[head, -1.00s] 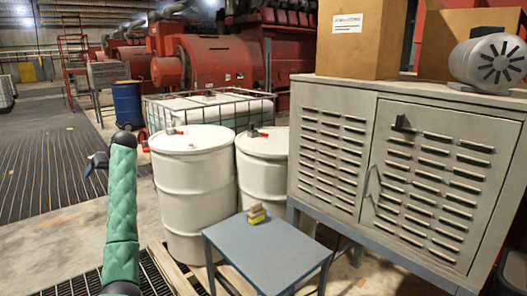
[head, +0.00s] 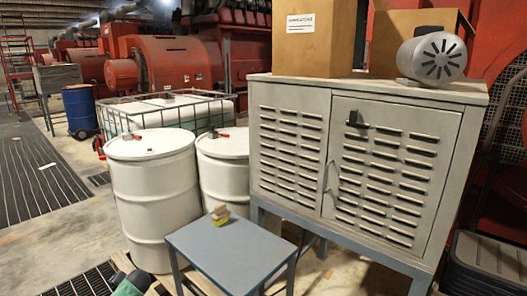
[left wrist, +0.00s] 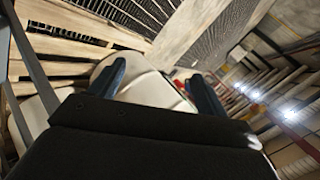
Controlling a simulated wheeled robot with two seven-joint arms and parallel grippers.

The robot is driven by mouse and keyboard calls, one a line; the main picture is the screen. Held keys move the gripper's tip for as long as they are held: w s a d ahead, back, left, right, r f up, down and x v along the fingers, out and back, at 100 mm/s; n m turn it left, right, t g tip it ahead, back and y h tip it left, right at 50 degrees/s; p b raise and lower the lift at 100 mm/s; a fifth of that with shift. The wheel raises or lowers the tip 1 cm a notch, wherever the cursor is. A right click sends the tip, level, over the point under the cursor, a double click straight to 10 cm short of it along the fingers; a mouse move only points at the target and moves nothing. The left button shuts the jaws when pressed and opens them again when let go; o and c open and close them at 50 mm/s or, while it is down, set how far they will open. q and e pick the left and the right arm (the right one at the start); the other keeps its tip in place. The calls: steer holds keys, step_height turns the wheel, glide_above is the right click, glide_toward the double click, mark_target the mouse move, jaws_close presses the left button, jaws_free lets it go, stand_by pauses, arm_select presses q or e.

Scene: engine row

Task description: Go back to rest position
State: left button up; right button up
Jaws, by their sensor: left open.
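My left gripper (left wrist: 156,72) shows in the left wrist view, with its two dark blue fingers spread apart and nothing seen between them. A white rounded shape, possibly a drum top, shows behind the fingers. In the head view only a small part of my green-sleeved left arm shows at the bottom left edge, in front of the white drum. My right gripper is in neither view.
A grey louvred cabinet (head: 395,165) with closed doors is at right. Open floor (head: 45,225) lies at left.

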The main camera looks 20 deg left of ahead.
arm_select(q)
steer(key=s+d+f+m+h, duration=0.3)
steer(key=s+d+f, duration=0.9)
steer(key=s+f, duration=0.35)
steer(key=s+d+f+m+h, duration=0.3)
steer(key=s+d+f, duration=0.9)
steer(key=s+f, duration=0.35)
steer(key=s+d+f+n+h, duration=0.1)
steer(key=d+f+h, duration=0.1)
steer(key=d, duration=1.5)
steer(key=s+d+f+n+g+h, duration=0.1)
steer(key=d+f+h, duration=0.1)
steer(key=d, duration=1.6)
steer(key=shift+s+n, duration=0.2)
steer(key=shift+n, duration=0.2)
steer(key=shift+d, duration=0.1)
